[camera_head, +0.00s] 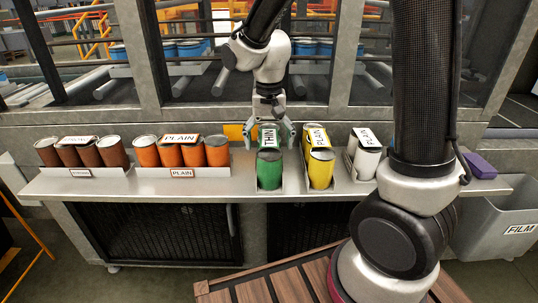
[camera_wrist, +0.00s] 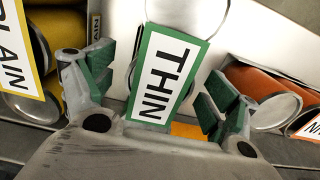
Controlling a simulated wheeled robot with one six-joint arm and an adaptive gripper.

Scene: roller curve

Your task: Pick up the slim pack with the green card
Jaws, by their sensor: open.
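The slim pack is a green can (camera_head: 269,172) with a silver lid, at the middle of the metal shelf. A white card with a green border, reading THIN (camera_head: 268,136), stands out over it. In the wrist view the THIN card (camera_wrist: 163,78) is large and central, with a pale round lid (camera_wrist: 190,14) beyond it. My gripper (camera_head: 269,132) is open at the card, one finger on each side. In the wrist view my gripper (camera_wrist: 163,82) shows green-padded fingers apart from the card's edges. Most of the pack's body is hidden there.
A yellow pack (camera_head: 321,170) stands close to the right, then a white pack (camera_head: 366,160). Orange cans (camera_head: 182,153) and brown cans (camera_head: 82,153) stand to the left on the shelf (camera_head: 225,187). A purple block (camera_head: 480,166) lies far right, above a grey FILM bin (camera_head: 495,225).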

